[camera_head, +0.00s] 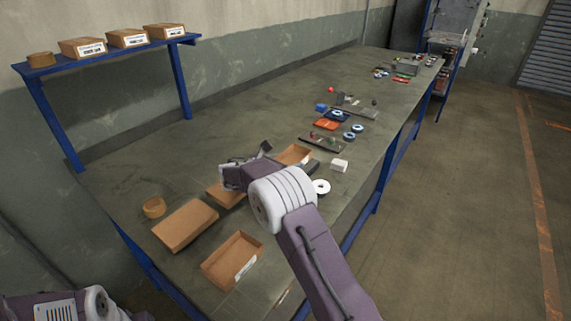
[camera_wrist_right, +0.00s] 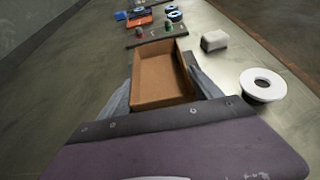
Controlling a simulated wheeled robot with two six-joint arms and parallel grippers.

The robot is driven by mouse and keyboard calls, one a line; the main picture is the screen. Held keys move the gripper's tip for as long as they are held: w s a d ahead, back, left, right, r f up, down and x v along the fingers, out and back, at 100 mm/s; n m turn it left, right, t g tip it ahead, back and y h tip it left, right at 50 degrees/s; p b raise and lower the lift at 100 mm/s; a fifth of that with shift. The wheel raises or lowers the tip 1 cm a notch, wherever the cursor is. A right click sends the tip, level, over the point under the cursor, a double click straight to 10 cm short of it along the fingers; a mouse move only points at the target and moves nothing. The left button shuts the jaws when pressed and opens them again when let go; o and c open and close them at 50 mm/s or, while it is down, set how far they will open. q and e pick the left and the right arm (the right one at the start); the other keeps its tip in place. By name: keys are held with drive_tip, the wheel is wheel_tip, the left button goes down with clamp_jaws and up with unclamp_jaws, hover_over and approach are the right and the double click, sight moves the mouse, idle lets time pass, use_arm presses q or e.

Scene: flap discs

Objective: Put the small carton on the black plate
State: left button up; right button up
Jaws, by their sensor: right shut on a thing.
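A small open brown carton (camera_head: 293,155) is at the front of my right gripper (camera_head: 265,152). In the right wrist view the carton (camera_wrist_right: 162,78) lies between the two grey fingers, and my right gripper (camera_wrist_right: 163,95) is shut on it. It is seen from above and looks empty; I cannot tell whether it touches the table. A black plate (camera_head: 322,144) lies just beyond the carton with small red and green pieces on it; it also shows in the right wrist view (camera_wrist_right: 157,38). My left gripper is out of view; only part of that arm shows at lower left.
A white block (camera_head: 340,165) and a white-topped disc (camera_head: 321,187) lie right of the carton. Brown boxes (camera_head: 185,224) (camera_head: 232,260) and a tape roll (camera_head: 154,207) are near the front. An orange tray (camera_head: 326,124) and discs lie beyond the plate.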

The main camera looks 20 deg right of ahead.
drive_tip(key=o, duration=1.4)
drive_tip(key=shift+f, duration=0.1)
drive_tip(key=shift+c, duration=0.2)
drive_tip(key=shift+s+a+r, duration=0.1)
drive_tip(key=shift+r, duration=0.2)
drive_tip(key=v, duration=1.1)
drive_tip(key=shift+s+a+p, duration=0.2)
drive_tip(key=shift+a+p, duration=0.05)
drive_tip(key=shift+p, duration=0.2)
drive_tip(key=shift+r, duration=0.15)
